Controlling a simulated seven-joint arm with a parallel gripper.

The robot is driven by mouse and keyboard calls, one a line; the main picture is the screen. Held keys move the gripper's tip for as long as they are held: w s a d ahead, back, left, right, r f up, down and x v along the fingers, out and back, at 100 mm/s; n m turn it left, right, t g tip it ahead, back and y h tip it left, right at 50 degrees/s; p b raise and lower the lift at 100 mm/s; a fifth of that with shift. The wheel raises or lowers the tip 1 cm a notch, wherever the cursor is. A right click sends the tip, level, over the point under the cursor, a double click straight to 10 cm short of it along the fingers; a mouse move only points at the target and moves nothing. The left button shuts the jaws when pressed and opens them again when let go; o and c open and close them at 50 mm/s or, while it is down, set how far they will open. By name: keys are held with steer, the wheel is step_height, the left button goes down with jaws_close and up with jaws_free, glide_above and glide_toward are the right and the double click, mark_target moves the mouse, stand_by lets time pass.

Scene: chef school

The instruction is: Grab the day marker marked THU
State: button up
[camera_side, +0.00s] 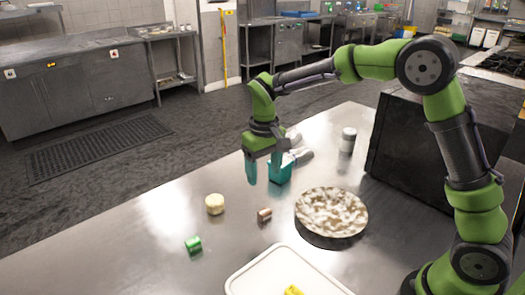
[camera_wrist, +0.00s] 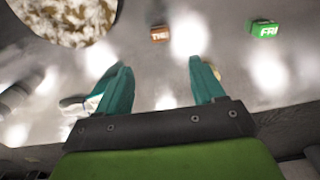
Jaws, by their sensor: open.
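A small brown block marker (camera_side: 264,215) lies on the metal table, left of the round dish. In the wrist view this brown marker (camera_wrist: 159,34) shows pale letters that look like "TH", with the last one hard to read. A green marker (camera_side: 193,244) lies further left and nearer the front; in the wrist view the green marker (camera_wrist: 263,28) reads FRI. My gripper (camera_side: 266,172) is open and empty, its teal fingers pointing down above the table, behind the brown marker in the side view. In the wrist view the brown marker sits beyond my fingertips (camera_wrist: 158,66), not between them.
A round dish (camera_side: 331,239) with whitish crumbly content stands right of the brown marker. A white tray (camera_side: 245,278) is at the front. A pale yellow round piece (camera_side: 215,204) lies left. A white jar (camera_side: 348,140) and a dark box (camera_side: 405,145) stand behind. Table is bare around the markers.

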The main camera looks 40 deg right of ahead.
glide_above(265, 211)
steer(key=f, duration=0.8)
steer(key=shift+w+f, duration=0.2)
step_height(265, 211, down, 5)
steer(key=shift+s+f, duration=0.1)
steer(key=shift+s, duration=0.05)
steer(key=c, duration=1.1)
